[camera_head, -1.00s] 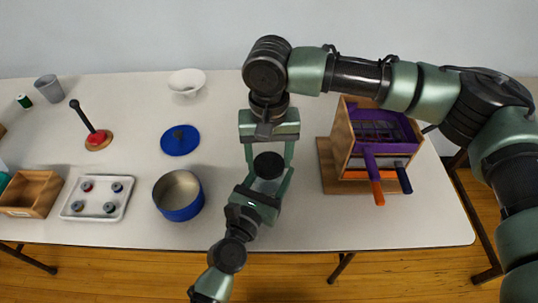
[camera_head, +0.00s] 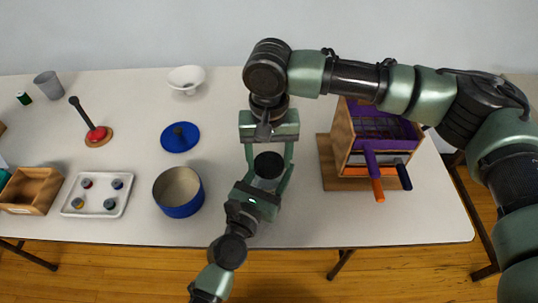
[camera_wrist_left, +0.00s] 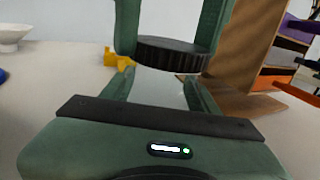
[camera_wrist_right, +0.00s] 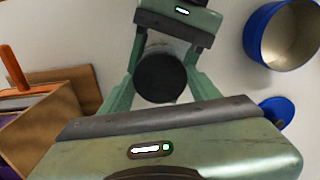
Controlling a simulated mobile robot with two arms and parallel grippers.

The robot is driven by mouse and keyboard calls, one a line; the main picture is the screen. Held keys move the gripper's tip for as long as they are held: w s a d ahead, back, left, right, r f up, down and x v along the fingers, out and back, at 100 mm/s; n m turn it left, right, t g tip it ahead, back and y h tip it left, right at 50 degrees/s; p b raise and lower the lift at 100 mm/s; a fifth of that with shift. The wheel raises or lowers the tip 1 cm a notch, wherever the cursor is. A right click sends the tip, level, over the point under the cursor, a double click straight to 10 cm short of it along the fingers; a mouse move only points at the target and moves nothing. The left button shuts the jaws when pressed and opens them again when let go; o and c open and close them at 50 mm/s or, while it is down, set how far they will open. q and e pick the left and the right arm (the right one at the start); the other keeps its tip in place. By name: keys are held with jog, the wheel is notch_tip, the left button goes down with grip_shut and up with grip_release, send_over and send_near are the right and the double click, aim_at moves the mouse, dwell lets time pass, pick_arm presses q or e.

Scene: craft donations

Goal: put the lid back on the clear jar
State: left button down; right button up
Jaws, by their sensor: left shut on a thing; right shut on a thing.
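The black round lid (camera_head: 268,165) is between the fingers of my right gripper (camera_head: 268,164), which points down from above and is shut on it. The lid also shows in the left wrist view (camera_wrist_left: 172,53) and from above in the right wrist view (camera_wrist_right: 160,77). The clear jar (camera_wrist_left: 158,91) is directly below, between the fingers of my left gripper (camera_head: 269,180), which is shut on it from the front. The lid lies flat over the jar's top. I cannot tell whether they touch, since the lid and fingers hide the jar's mouth.
A wooden box with purple and orange parts (camera_head: 345,147) stands close on the right. A blue pot (camera_head: 180,209) is at the left, its blue lid (camera_head: 180,145) behind it. Farther left are a white tray (camera_head: 97,208), a wooden bin (camera_head: 33,205) and a white bowl (camera_head: 187,80).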

jog(key=m, duration=0.5)
jog(key=shift+a, duration=0.1)
jog(key=m, duration=0.8)
jog(key=shift+m, duration=0.3)
jog(key=m, duration=0.5)
jog(key=shift+m, duration=0.3)
jog(key=o, duration=1.3)
jog(key=shift+c, duration=0.2)
jog(key=shift+r, duration=2.25)
